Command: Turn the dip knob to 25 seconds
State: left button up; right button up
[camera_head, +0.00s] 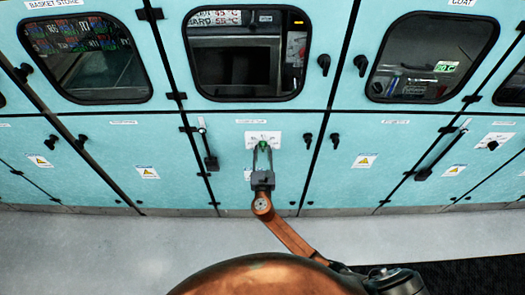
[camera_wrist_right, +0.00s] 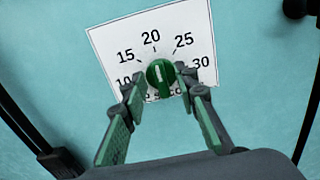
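The dip knob (camera_wrist_right: 160,76) is round and green with a white pointer line. It sits on a white dial plate (camera_wrist_right: 118,42) marked 10, 15, 20, 25 and 30. The pointer points up, roughly toward 20. In the head view the plate (camera_head: 277,134) is on the middle teal cabinet front. My right gripper (camera_wrist_right: 163,84) reaches up to the dial with one finger on each side of the knob. Small gaps seem to show between the fingertips and the knob. The right gripper (camera_head: 263,150) partly covers the plate in the head view. My left gripper is not in view.
A black-and-grey lever handle (camera_head: 208,147) stands left of the dial and another (camera_head: 441,150) far right. Black latches (camera_head: 335,140) flank the panel. Windows (camera_head: 247,60) lie above. The grey floor (camera_head: 110,245) in front is clear.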

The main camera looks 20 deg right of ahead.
jog(key=shift+w+d, duration=0.15)
jog(key=shift+w, duration=0.2)
jog(key=shift+c, duration=0.5)
grip_shut()
